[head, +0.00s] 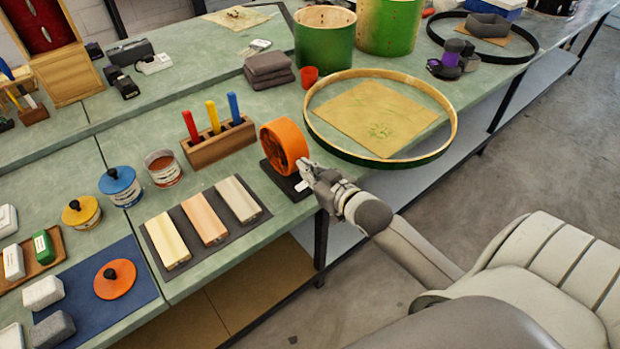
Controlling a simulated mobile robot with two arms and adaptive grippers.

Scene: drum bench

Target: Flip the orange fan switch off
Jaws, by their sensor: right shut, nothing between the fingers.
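The orange fan (285,146) stands on a flat dark base near the front edge of the green bench. My right gripper (301,177) is shut and empty. Its tips are at the right end of the fan's base, just in front of the orange housing. I cannot tell whether they touch it. The switch itself cannot be made out; the gripper may cover it. My left gripper is not in view.
A wooden block with coloured handles (219,144) stands left of the fan. A large drum hoop (452,117) lies to its right, near my gripper. Wood samples on a dark mat (157,257) lie front left. A red cup (310,76) stands behind.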

